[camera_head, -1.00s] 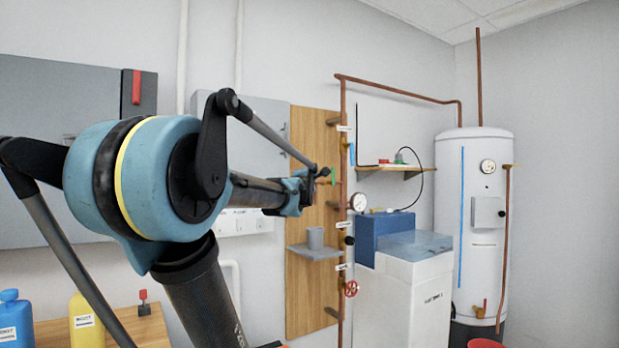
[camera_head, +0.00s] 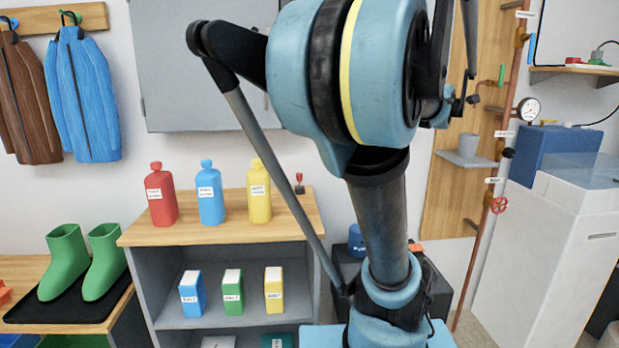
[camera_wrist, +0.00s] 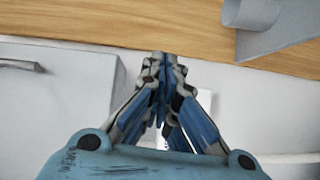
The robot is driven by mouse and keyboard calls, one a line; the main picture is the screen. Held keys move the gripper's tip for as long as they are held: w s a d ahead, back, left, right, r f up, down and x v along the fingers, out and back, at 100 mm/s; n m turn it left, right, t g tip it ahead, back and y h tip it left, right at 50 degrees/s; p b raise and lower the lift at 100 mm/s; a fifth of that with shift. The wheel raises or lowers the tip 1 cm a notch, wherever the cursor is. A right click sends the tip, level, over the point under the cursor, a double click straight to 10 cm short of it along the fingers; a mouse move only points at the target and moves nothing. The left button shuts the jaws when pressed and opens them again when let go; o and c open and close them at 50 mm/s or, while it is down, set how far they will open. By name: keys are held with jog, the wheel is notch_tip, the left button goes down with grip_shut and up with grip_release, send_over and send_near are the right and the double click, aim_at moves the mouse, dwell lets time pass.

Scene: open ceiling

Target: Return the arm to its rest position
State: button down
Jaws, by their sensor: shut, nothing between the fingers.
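My gripper (camera_wrist: 160,62) shows in the wrist view with its fingers together at the tips and nothing between them. Beyond it are a wooden board (camera_wrist: 120,22) and a pale cabinet (camera_wrist: 60,100) with a handle. In the head view my arm (camera_head: 375,190) rises from its blue base at the bottom and fills the middle right. Its far end is mostly hidden behind the large blue joint, so I cannot make out the fingers there.
A shelf unit (camera_head: 220,238) with several bottles and cartons stands left of my arm. Green boots (camera_head: 68,262) sit on a tray at the far left. At right are a copper pipe (camera_head: 488,215) with a gauge, a small grey shelf (camera_head: 465,159) with a cup, and a white unit (camera_head: 545,240).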

jog(key=s+a+f+m+g+y, duration=0.35)
jog(key=a+f, duration=0.55)
jog(key=f, duration=0.3)
jog(key=s+a+f+m+g+y, duration=0.2)
jog(key=s+a+f+y, duration=0.25)
jog(key=a+f, duration=0.65)
jog(key=s+a+f+m+g, duration=0.2)
jog(key=s+a+f+g, duration=0.1)
jog(key=s+f, duration=0.5)
jog(key=s+a+f+m+g+y, duration=0.1)
jog(key=s+a+f+m+g, duration=0.2)
jog(key=s+f, duration=0.5)
jog(key=shift+s+a+f+g, duration=0.45)
jog(key=shift+s+a, duration=0.35)
jog(key=shift+s, duration=0.2)
